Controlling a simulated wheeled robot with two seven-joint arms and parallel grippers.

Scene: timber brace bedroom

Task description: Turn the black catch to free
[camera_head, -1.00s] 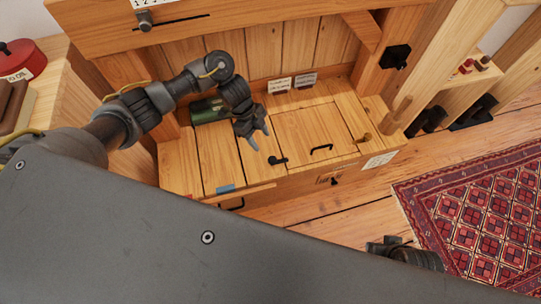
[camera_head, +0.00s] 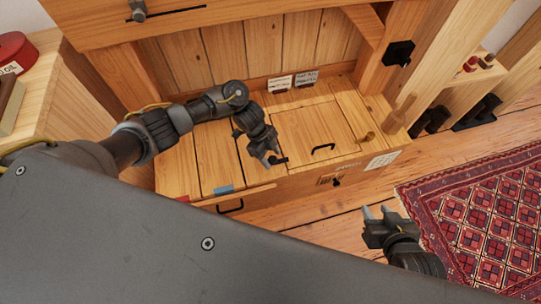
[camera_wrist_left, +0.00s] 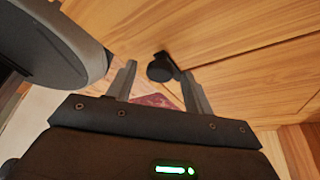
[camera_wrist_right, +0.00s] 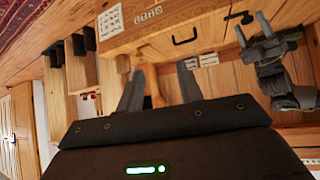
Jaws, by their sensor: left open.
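The black catch (camera_head: 283,160) lies on the bench top, by the left front corner of a square lid (camera_head: 312,128). My left gripper (camera_head: 272,161) is open and right at the catch, partly covering it in the head view. In the left wrist view the round end of the catch (camera_wrist_left: 160,68) shows between the two spread fingers; I cannot tell whether they touch it. My right gripper (camera_head: 377,211) is open and empty, in front of the bench and apart from it. The right wrist view also shows the left gripper beside the catch.
The lid has a black handle (camera_head: 323,148). A brass-coloured catch (camera_head: 368,136) sits at its right. A wooden peg (camera_head: 400,113) stands at the bench's right end. Small cards (camera_head: 279,84) stand at the back. A red patterned rug (camera_head: 480,208) covers the floor at right.

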